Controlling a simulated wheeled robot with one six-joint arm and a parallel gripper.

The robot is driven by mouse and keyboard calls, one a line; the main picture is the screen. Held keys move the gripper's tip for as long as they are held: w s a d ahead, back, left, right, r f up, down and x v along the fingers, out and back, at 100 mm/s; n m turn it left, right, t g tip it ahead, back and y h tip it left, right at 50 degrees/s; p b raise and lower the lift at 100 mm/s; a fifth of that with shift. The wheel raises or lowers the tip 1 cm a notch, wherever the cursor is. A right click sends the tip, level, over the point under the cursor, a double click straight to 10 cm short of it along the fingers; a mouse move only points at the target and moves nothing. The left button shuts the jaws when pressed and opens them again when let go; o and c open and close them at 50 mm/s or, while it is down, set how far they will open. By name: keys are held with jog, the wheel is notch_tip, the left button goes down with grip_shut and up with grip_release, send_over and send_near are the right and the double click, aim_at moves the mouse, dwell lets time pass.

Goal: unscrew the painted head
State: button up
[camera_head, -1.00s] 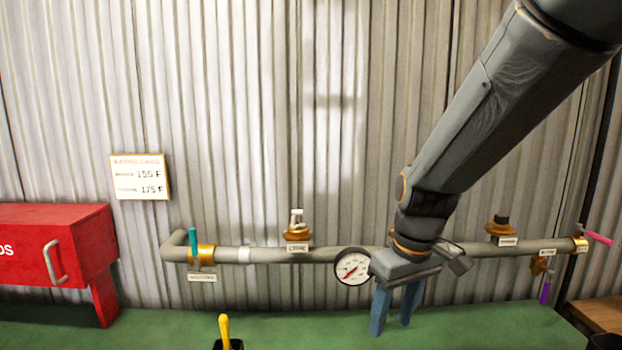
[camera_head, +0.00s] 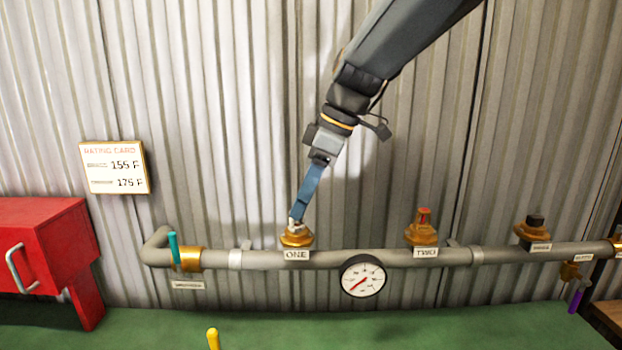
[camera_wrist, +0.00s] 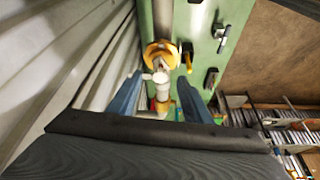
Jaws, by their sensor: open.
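A whitish, painted-looking head (camera_head: 296,224) stands upright in a brass fitting (camera_head: 297,239) above the label ONE on the pipe. My gripper (camera_head: 297,215) reaches down to it from above; its blue fingers partly hide it. In the wrist view the white head (camera_wrist: 160,78) lies between my two spread fingers, in front of the brass fitting (camera_wrist: 162,55). My gripper is open, and I cannot tell whether a finger touches the head. A red-bulb head (camera_head: 424,217) stands at TWO, and a dark head (camera_head: 535,220) stands farther right.
A grey pipe (camera_head: 330,259) runs along the corrugated wall above a green bench (camera_head: 260,325). A gauge (camera_head: 362,277) hangs below it. A teal-handled valve (camera_head: 173,250) is at left, a purple handle (camera_head: 577,300) at right. A red box (camera_head: 40,250) and rating card (camera_head: 114,167) are left.

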aim_at(297, 223)
jog(key=shift+p+x, duration=0.35)
jog(key=shift+x, duration=1.5)
grip_shut()
jog(key=shift+w+f+n+g+b, duration=0.1)
jog(key=shift+n+g+b, duration=0.3)
jog(key=shift+n+b, duration=0.6)
jog(key=n+g, duration=0.1)
jog(key=n, duration=0.2)
jog(key=shift+n+h, duration=0.3)
jog(key=shift+n, duration=0.1)
